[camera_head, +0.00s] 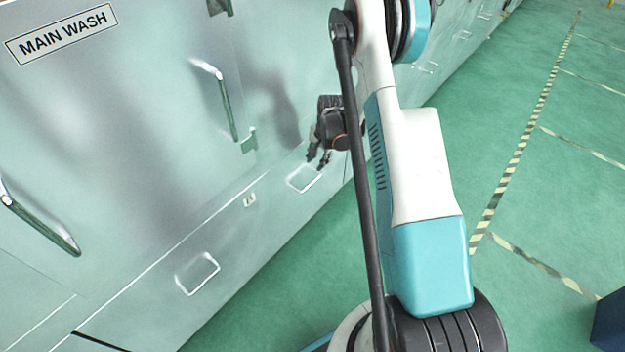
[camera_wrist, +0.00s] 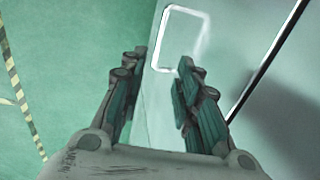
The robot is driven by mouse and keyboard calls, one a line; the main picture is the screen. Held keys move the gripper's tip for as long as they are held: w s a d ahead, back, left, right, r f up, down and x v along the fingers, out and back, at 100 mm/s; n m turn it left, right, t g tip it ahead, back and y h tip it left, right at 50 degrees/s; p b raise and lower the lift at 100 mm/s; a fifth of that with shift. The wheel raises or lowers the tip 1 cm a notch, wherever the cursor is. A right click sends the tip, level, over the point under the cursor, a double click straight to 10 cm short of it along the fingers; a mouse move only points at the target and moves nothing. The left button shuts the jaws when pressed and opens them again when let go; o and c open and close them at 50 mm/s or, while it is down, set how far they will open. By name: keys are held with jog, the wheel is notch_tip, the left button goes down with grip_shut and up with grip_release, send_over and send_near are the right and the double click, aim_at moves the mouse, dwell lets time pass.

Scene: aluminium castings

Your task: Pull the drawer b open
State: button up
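A low drawer front (camera_head: 270,210) runs along the bottom of the pale metal machine. It has a white-edged rectangular recessed pull (camera_head: 305,178). A second similar pull (camera_head: 198,273) sits nearer, at lower left. I cannot read which drawer is b. My gripper (camera_head: 319,161) is just above the farther pull, fingers pointing down toward it. In the wrist view my gripper (camera_wrist: 163,68) is open and empty, with its two fingers apart. The pull (camera_wrist: 164,40) shows ahead of the fingertips, slightly right of centre. Whether a fingertip touches it, I cannot tell.
Above are machine doors with bar handles (camera_head: 228,105) (camera_head: 40,225) and a "MAIN WASH" sign (camera_head: 62,33). A small label (camera_head: 250,199) sits between the pulls. Green floor with striped tape (camera_head: 520,150) lies free at right. A dark blue object (camera_head: 609,322) stands at lower right.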

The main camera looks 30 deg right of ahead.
aim_at(312, 182)
jog(key=f+b, duration=0.1)
jog(key=f, duration=0.3)
jog(key=w+f+b, duration=0.1)
jog(key=f+b, duration=0.1)
jog(key=f, duration=0.3)
jog(key=w+a+f+b, duration=0.1)
jog(key=f+b, duration=0.1)
jog(key=f, duration=0.2)
jog(key=shift+w+f, duration=0.15)
jog(key=shift+f, duration=0.1)
grip_shut()
